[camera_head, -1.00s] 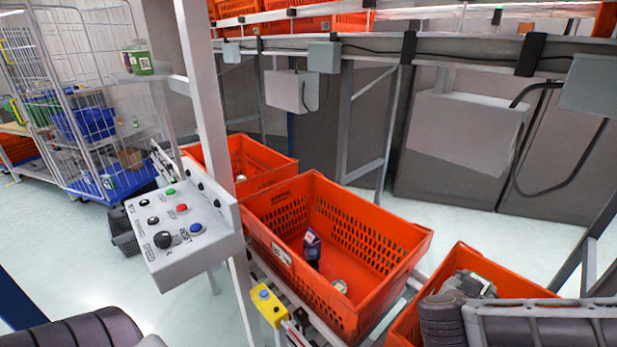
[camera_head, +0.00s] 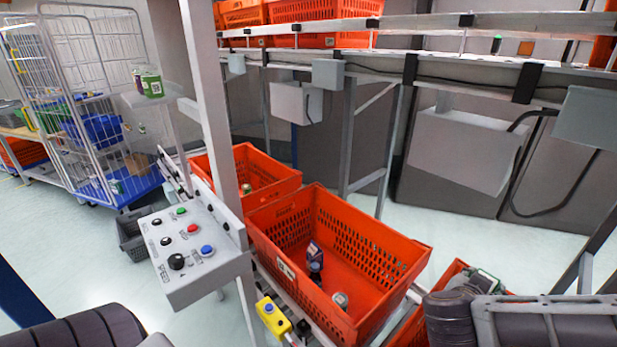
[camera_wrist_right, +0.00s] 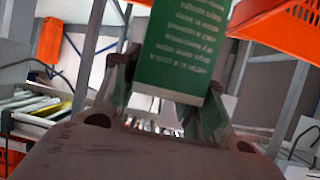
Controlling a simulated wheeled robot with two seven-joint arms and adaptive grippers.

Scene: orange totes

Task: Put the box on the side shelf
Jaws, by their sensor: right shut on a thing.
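A green and white box (camera_wrist_right: 178,50) with printed text is between the fingers of my right gripper (camera_wrist_right: 165,98), which is shut on it in the right wrist view. The box's top runs out of that picture. My left gripper is out of view; only my arm shows at the bottom left.
Orange totes (camera_head: 372,243) stand in a row on the conveyor, the middle one holding a few small items. A grey control panel (camera_head: 190,235) with buttons and the upright post (camera_head: 212,110) stand left of them. A wire cage trolley (camera_head: 85,110) is at the far left.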

